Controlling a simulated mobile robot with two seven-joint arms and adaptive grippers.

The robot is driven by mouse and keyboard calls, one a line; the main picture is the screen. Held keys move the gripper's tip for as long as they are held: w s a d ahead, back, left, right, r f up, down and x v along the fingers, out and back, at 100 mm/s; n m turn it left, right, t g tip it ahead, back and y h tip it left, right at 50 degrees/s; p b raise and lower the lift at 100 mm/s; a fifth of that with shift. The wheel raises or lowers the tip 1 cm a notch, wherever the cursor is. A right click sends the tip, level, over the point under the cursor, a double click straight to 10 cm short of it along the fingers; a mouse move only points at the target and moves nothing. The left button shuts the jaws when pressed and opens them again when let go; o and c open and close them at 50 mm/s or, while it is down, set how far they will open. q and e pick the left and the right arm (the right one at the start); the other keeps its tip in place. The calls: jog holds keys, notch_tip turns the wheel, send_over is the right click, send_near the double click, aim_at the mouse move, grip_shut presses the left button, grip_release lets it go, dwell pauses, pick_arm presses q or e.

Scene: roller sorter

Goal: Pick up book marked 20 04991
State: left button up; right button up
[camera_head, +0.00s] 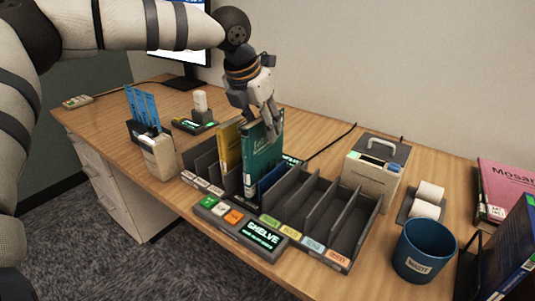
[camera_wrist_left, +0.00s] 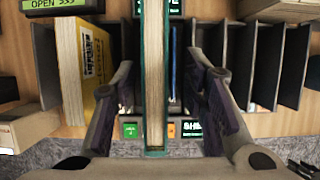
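A teal book (camera_head: 262,155) stands upright in a slot of the dark sorter rack; a small pale label shows low on its spine, too small to read. In the left wrist view the teal book (camera_wrist_left: 155,75) is seen edge-on from above. My left gripper (camera_head: 271,118) is over it, fingers pointing down. In the left wrist view my left gripper (camera_wrist_left: 162,105) is open, with one finger on each side of the teal book and gaps between. A yellow book (camera_head: 229,146) stands to its left, and a lower blue book (camera_head: 270,178) to its right. My right gripper is not in view.
The rack (camera_head: 349,215) has several empty slots at right. A button panel reading SHELVE (camera_head: 262,233) lies in front. A label printer (camera_head: 375,163), paper rolls (camera_head: 427,198) and a blue waste bin (camera_head: 423,250) stand right. A beige device (camera_head: 157,155) stands left.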

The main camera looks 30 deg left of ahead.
aim_at(264, 154)
pick_arm(q)
jog(key=x, duration=0.5)
jog(key=shift+w+a+r+b, duration=0.1)
jog(key=shift+w+a+b, duration=0.1)
jog(key=shift+w+b, duration=0.1)
jog(key=shift+s+f, duration=0.1)
jog(key=shift+f, duration=0.15)
grip_shut()
